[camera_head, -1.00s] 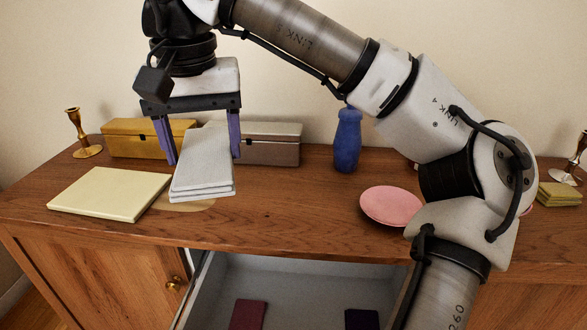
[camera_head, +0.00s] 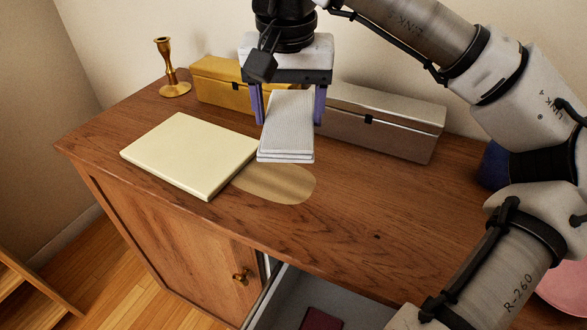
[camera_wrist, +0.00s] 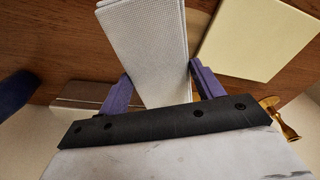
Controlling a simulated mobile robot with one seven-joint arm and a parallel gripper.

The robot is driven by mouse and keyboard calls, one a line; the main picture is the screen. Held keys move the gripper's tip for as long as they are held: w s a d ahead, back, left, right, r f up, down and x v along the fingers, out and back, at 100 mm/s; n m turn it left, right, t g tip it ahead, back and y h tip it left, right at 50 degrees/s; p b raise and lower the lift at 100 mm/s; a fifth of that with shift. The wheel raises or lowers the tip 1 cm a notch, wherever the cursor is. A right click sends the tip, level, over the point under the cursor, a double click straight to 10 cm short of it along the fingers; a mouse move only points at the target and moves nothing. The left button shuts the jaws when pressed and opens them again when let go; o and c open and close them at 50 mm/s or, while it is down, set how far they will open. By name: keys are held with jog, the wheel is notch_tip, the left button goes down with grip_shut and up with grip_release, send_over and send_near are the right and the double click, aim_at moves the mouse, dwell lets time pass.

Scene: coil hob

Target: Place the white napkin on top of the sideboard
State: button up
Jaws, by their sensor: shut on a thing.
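The white napkin (camera_head: 287,128) is a folded, textured stack of layers. My gripper (camera_head: 290,108) is shut on it, one purple finger at each side. In the head view the napkin hangs over the wooden sideboard (camera_head: 360,220), in front of the two boxes; whether its near edge touches the top I cannot tell. The wrist view shows the napkin (camera_wrist: 148,45) between the fingers, with the sideboard top (camera_wrist: 60,35) beyond it.
A pale yellow flat slab (camera_head: 190,155) lies left of the napkin, beside a tan oval mat (camera_head: 275,184). A gold box (camera_head: 222,88), a silver-brown box (camera_head: 375,122) and a brass candlestick (camera_head: 169,68) stand behind. A drawer (camera_head: 300,300) is open below. The top's front middle is clear.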

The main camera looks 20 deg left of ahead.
aim_at(290, 181)
notch_tip(290, 181, down, 12)
jog(key=shift+r+b, duration=0.15)
jog(key=shift+b, duration=0.4)
jog(key=shift+s, duration=0.1)
jog(key=shift+f, duration=0.25)
jog(key=o, duration=1)
jog(key=shift+r, duration=0.1)
jog(key=r, duration=0.4)
jog(key=s+r+p, duration=0.1)
jog(key=r, duration=0.7)
jog(key=shift+s+d+r, duration=0.15)
